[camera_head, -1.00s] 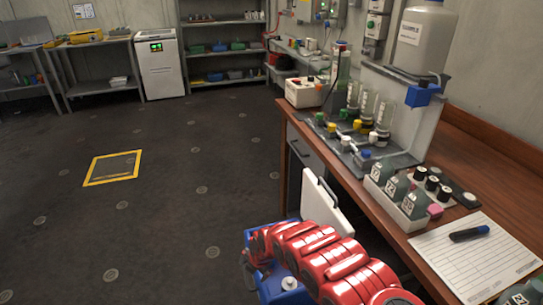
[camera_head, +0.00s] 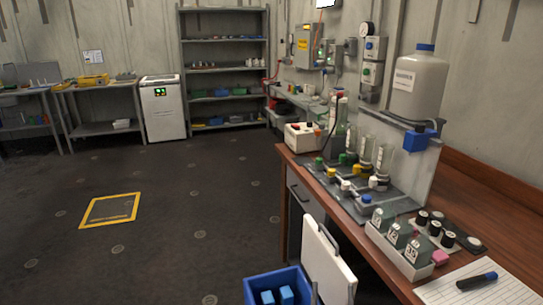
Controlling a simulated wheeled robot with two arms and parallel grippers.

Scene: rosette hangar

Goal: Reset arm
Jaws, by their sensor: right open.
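Neither of my grippers can be made out in the head view now. No arm link of mine shows clearly either. The task names no object. At the bottom middle, a blue bin (camera_head: 252,289) holds light blue blocks (camera_head: 286,295). A white upright panel (camera_head: 328,268) stands at its right, beside the bench.
A wooden workbench (camera_head: 480,205) runs along the right. It carries a large white jug (camera_head: 418,84), a rack of dark bottles (camera_head: 409,264), a paper sheet (camera_head: 440,292) and a blue marker (camera_head: 476,281). A yellow-framed floor square (camera_head: 110,196) lies left, on open floor.

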